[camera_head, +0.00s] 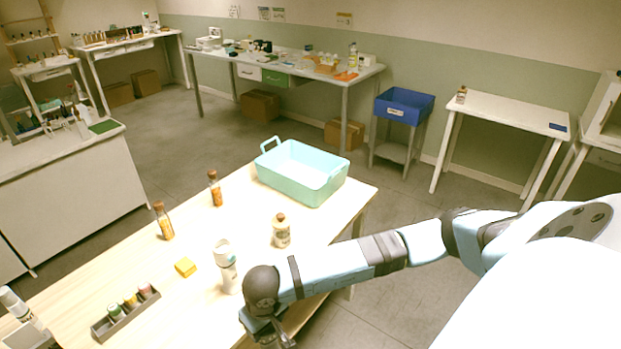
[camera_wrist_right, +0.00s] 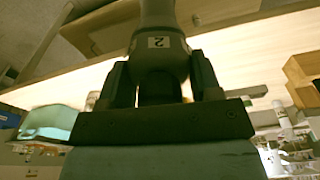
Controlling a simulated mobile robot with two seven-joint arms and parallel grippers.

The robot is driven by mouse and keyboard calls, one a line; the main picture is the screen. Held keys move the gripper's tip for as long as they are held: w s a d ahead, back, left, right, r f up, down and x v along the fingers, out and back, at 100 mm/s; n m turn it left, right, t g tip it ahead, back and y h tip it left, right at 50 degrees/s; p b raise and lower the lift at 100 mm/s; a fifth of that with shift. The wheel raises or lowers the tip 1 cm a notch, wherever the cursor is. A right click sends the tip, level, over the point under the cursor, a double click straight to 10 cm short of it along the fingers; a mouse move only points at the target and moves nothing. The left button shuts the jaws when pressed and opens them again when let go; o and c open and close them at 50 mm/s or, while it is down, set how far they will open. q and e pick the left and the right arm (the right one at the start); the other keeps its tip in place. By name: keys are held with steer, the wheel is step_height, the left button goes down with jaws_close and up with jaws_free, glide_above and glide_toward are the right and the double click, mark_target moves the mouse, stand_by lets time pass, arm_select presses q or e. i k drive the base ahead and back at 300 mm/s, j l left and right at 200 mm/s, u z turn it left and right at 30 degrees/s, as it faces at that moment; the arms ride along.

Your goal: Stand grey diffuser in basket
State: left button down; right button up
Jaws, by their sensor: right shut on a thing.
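My right gripper (camera_wrist_right: 161,88) is shut on a grey vessel with a white label marked "2", which I take as the grey diffuser (camera_wrist_right: 165,62). In the wrist view it sits between the two dark fingers. In the head view my right gripper (camera_head: 268,338) is low at the bottom edge, and the diffuser is hidden there. The light teal basket (camera_head: 324,191) stands at the far right end of the wooden table and looks empty. A teal shape at the left of the wrist view (camera_wrist_right: 50,122) is probably the basket. My left gripper is not in view.
The surface just before the basket is clear.

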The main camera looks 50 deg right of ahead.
mark_target(316, 188)
steer(key=l, duration=2.75)
